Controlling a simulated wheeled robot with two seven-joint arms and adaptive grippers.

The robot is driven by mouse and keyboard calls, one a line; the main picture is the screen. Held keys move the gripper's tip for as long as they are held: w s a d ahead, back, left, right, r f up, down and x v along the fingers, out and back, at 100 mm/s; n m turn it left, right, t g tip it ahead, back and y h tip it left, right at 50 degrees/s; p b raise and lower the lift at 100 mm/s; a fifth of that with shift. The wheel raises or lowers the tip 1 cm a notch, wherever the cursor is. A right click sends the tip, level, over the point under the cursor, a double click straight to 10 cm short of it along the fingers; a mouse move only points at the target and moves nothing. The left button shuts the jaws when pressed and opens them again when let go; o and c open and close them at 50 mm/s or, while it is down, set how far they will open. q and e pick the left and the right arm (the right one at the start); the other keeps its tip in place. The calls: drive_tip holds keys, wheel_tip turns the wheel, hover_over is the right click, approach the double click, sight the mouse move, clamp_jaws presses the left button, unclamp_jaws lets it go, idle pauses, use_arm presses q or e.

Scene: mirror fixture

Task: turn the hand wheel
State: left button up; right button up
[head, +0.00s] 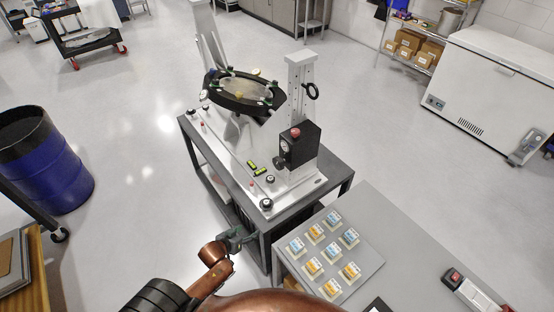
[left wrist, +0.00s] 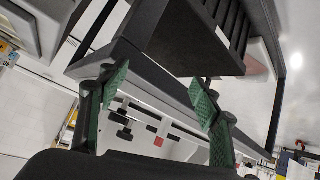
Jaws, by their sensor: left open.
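The mirror fixture has a round dark mirror mount (head: 243,92) tilted on a white base plate (head: 225,150). A small black hand wheel (head: 310,91) sits on the right side of its upright white post (head: 297,75). My left gripper (head: 237,237) is low at the front left of the fixture's table, well below and apart from the hand wheel. In the left wrist view its two green-padded fingers (left wrist: 158,90) are spread with nothing held between them. I cannot make out the hand wheel in that view. My right gripper is not in view.
The fixture stands on a dark-framed table (head: 344,184), close to my left gripper. A black box with a red button (head: 298,144) is on the post. A grey bench (head: 405,250) with a tray of several small blocks stands at right. A blue barrel (head: 45,165) is at left.

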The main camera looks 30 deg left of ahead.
use_arm(q)
drive_tip(key=w+d+r+t+h+p, duration=0.1)
drive_tip(key=w+d+r+t, duration=0.15)
drive_tip(key=r, duration=0.75)
drive_tip(key=w+d+r+t+h+p, duration=0.1)
drive_tip(key=w+r, duration=0.3)
drive_tip(key=r, duration=0.6)
drive_tip(key=n+t+h, duration=0.1)
drive_tip(key=t+h, duration=0.2)
drive_tip(key=h, duration=0.2)
approach(276, 165)
drive_tip(key=x, duration=0.6)
drive_tip(key=p+x, duration=0.1)
drive_tip(key=x, duration=0.2)
drive_tip(key=shift+d+r, duration=0.1)
drive_tip(key=shift+r, duration=0.15)
drive_tip(key=shift+w+d+f, duration=0.1)
drive_tip(key=shift+w+d, duration=0.25)
drive_tip(key=shift+w, duration=0.25)
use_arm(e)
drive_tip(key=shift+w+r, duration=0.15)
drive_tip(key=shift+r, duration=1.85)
use_arm(q)
drive_tip(key=shift+c, duration=0.3)
drive_tip(key=c, duration=1.1)
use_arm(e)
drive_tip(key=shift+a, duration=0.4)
